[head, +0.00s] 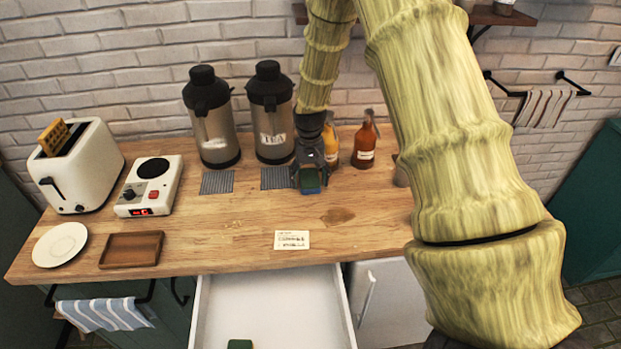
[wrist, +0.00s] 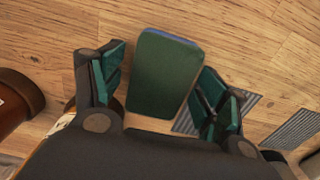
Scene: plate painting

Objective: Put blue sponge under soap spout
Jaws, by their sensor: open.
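A sponge with a green face and a blue edge (wrist: 165,72) lies between my gripper's spread fingers in the wrist view. In the head view this sponge (head: 310,184) shows just below my gripper (head: 309,168), over the counter in front of the flasks. My gripper is open, with a gap visible beside the sponge. I cannot tell whether the sponge rests on the wood. Two dark pump flasks stand at the wall, a left one (head: 212,125) with an unreadable label and a right one (head: 271,120) labelled TEA. I cannot tell which spout is for soap.
Grey ribbed mats lie before the left flask (head: 217,182) and right flask (head: 275,178). Yellow (head: 331,150) and orange (head: 364,148) bottles stand right of my gripper. A drawer (head: 270,300) is open below, with a green item (head: 240,344) inside. The front counter holds a card (head: 292,240).

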